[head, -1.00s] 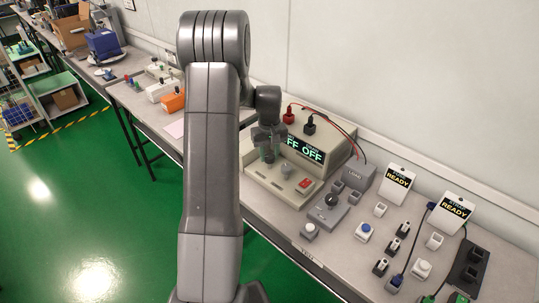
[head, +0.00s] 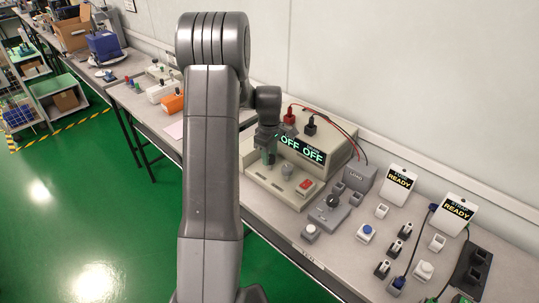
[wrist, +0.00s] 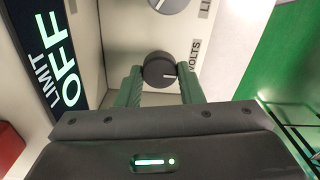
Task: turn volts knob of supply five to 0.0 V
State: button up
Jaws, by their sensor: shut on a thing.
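The power supply (head: 330,150) is a beige box on the bench, and its display (head: 302,148) reads OFF OFF. In the wrist view the dark round volts knob (wrist: 159,70) sits beside the VOLTS label, its white mark toward the right. My gripper (wrist: 161,82) has its green fingers on either side of this knob, shut on it. In the head view my gripper (head: 268,157) is at the left of the supply's front and hides the volts knob. A second, grey knob (head: 287,169) is to its right, also at the wrist view's top edge (wrist: 168,3).
A red switch (head: 306,186) is on the supply's front. Red and black plugs stand on its top, with leads to a grey load box (head: 360,175). Small switches, buttons and two READY signs (head: 400,180) stand to the right. An orange box (head: 173,102) is at the left.

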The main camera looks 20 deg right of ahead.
aim_at(270, 157)
jog(key=shift+r, duration=0.1)
dwell(0.3)
jog(key=o, duration=1)
notch_tip(270, 157, up, 14)
jog(key=shift+f, duration=0.25)
notch_tip(270, 157, down, 14)
jog(key=shift+r, duration=0.15)
dwell(0.4)
